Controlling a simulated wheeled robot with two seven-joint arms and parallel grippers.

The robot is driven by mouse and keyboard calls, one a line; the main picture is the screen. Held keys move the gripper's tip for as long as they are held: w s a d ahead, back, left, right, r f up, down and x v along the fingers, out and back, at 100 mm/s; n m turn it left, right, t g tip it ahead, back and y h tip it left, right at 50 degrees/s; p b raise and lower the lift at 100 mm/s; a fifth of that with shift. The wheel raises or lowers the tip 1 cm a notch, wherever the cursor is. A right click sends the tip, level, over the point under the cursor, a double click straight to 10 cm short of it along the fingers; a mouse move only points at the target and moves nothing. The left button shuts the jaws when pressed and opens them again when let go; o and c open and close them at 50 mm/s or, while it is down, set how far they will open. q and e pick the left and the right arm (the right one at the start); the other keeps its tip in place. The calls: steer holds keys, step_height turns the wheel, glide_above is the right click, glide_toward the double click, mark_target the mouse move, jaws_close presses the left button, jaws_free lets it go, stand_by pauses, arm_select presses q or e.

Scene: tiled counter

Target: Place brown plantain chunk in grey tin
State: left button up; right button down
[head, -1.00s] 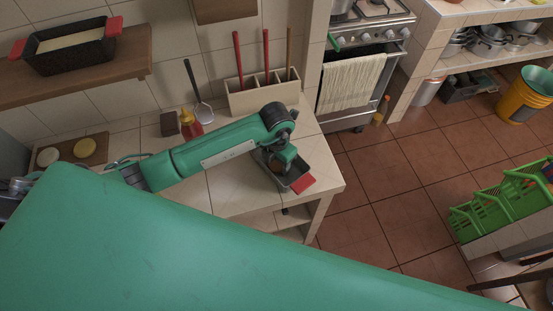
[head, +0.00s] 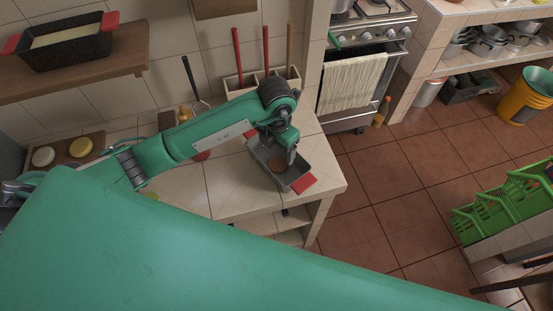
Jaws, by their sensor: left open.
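The grey tin (head: 262,152) stands at the right end of the tiled counter, with a red handle (head: 304,183) at its near end. Inside it shows a round brown piece (head: 277,164), which looks like the brown plantain chunk; it is partly hidden. My left gripper (head: 291,159) points down over the tin, open, with its fingers in front of the tin's inside. I cannot tell how far the fingertips are from the brown piece. My right gripper is not in view.
A wooden board (head: 75,150) with two round pieces lies at the counter's left. A utensil box (head: 235,82) and a dark block (head: 167,120) stand along the wall. Another tin (head: 65,46) sits on the shelf. My green arm hides much of the counter's front.

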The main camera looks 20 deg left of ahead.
arm_select(q)
steer(key=shift+r+b, duration=0.6)
steer(key=shift+r, duration=2.15)
